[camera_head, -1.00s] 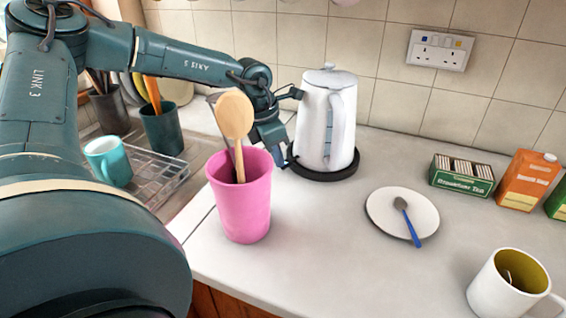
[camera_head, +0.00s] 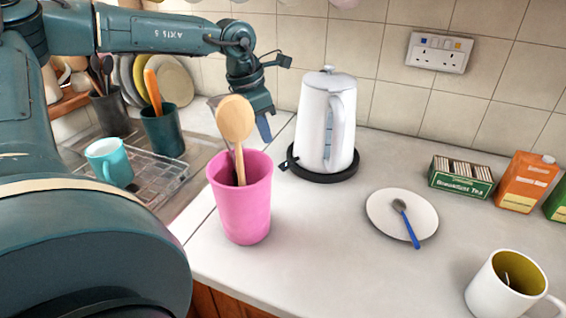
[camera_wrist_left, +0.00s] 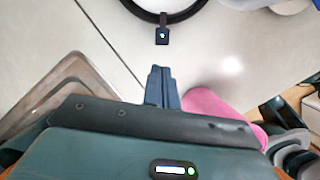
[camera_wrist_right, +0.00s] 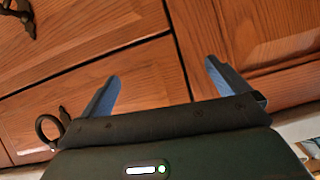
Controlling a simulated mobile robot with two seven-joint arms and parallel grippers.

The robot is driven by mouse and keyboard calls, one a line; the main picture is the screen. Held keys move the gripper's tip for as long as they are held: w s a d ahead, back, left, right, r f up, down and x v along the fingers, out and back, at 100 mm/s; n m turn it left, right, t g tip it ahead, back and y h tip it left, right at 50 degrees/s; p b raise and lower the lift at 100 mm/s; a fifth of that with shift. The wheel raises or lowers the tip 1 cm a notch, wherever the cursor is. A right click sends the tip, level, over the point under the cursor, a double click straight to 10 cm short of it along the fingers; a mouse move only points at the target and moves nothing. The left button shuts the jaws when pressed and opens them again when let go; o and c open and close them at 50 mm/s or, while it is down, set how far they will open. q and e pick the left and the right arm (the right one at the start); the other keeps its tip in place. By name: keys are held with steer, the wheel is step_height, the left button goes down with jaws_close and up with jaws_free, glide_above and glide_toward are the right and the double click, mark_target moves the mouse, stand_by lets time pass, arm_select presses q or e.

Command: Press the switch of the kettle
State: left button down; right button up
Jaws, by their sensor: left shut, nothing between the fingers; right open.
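The white kettle (camera_head: 318,115) stands upright on its round black base (camera_head: 325,174) on the counter. A small dark tab, which looks like the switch (camera_head: 287,163), sticks out at the base's left. My left gripper (camera_head: 264,130) is shut and empty, left of the kettle and above the counter, apart from the switch. Its closed fingers also show in the left wrist view (camera_wrist_left: 158,75). My right gripper (camera_wrist_right: 160,82) is open and empty, facing wooden drawers.
A wire dish rack (camera_head: 165,178) is at left. A plate (camera_head: 385,222) with a spoon, a mug (camera_head: 490,290) and a tea box (camera_head: 445,184) are at right.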

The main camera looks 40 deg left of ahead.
arm_select(q)
steer(key=shift+w+d+v, duration=0.1)
steer(key=shift+w+v, duration=0.1)
steer(key=shift+v, duration=0.65)
steer(key=shift+w+d+v, duration=0.1)
steer(key=shift+w+v, duration=0.05)
steer(key=shift+v, duration=0.7)
steer(key=shift+d, duration=0.1)
